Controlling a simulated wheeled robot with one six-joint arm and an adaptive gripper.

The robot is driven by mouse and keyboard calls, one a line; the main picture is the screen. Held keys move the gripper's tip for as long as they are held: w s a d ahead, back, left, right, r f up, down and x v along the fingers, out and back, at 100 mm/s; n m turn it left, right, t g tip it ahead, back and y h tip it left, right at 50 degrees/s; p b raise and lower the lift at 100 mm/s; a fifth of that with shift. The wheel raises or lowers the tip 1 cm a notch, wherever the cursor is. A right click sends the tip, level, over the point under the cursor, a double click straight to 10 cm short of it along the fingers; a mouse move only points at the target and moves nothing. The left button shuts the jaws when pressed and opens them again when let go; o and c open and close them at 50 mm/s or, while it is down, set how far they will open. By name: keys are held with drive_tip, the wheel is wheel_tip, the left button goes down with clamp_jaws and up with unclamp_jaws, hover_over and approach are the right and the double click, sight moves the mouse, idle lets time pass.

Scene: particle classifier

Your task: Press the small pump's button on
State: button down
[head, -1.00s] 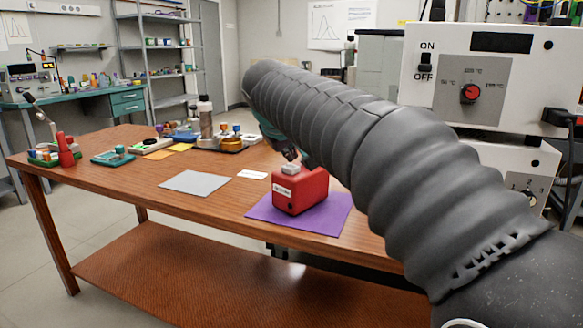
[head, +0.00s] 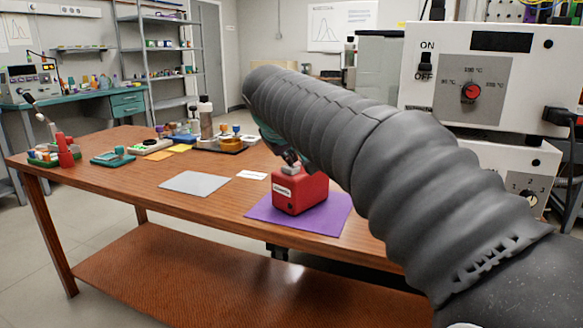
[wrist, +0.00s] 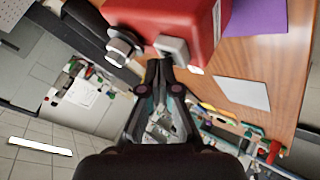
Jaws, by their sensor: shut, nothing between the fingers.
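The small pump is a red box (head: 300,194) standing on a purple mat (head: 335,215). A pale grey square button (head: 290,170) sits on its top. In the wrist view the red pump (wrist: 190,15) fills the top, with the button (wrist: 172,47) near the middle and a dark round metal fitting (wrist: 122,47) left of it. My gripper (wrist: 160,70) is shut and empty, its tips right by the button's edge. In the head view my gripper (head: 291,159) points down just above the button, partly hidden by my arm; I cannot tell whether it touches.
The wooden table (head: 130,190) has free room left of the pump. A grey sheet (head: 193,184) and a white card (head: 251,175) lie flat there. Bottles and trays stand farther back. White instruments (head: 500,80) stand at the right.

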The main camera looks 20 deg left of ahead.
sight(289, 167)
drive_tip(key=shift+f+b, duration=0.45)
drive_tip(key=shift+f, duration=0.2)
idle(0.6)
drive_tip(key=shift+r, duration=0.1)
drive_tip(key=shift+r+p, duration=1.2)
drive_tip(key=shift+r, duration=0.1)
wheel_tip(289, 167, up, 5)
drive_tip(key=p, duration=0.4)
idle(0.5)
